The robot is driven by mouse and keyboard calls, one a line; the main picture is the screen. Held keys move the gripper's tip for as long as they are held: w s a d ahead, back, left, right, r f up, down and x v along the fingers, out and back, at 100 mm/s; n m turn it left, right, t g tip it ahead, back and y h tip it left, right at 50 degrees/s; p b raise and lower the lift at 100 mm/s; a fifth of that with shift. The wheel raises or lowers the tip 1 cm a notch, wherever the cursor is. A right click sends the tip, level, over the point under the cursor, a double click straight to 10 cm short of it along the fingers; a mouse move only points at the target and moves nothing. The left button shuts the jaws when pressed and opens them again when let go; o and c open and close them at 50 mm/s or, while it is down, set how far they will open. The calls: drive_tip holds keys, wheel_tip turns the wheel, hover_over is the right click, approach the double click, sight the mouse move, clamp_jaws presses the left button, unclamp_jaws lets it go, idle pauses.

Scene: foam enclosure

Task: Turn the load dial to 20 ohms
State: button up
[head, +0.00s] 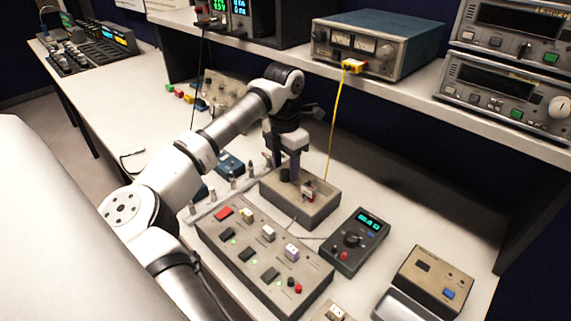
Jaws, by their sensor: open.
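My gripper (289,176) points down over a grey-brown box (312,212) in the middle of the bench. It is open, with its fingers close to the top of the box. A dark upright part and a small red-and-white part (308,194) show on the box top by the fingers. I cannot tell whether the fingers touch them. To the right, a dark handheld unit (343,262) has a lit cyan display (369,221) and a black round knob (352,239). Its digits are too small to read. I cannot tell which knob is the load dial; no ohm markings are legible.
A long switch panel (262,262) lies in front of the box. A tan box with a blue button (428,281) stands at the right. A yellow cable (333,120) hangs from the meter unit (376,45) on the shelf behind my gripper.

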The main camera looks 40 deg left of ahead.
drive_tip(key=shift+f, duration=0.8)
drive_tip(key=c, duration=1)
drive_tip(key=shift+m, duration=0.4)
drive_tip(key=m+b, duration=0.2)
drive_tip(key=shift+m, duration=0.4)
drive_tip(key=m+b, duration=0.1)
drive_tip(key=m, duration=0.3)
drive_tip(key=shift+m, duration=0.7)
drive_tip(key=shift+r, duration=0.1)
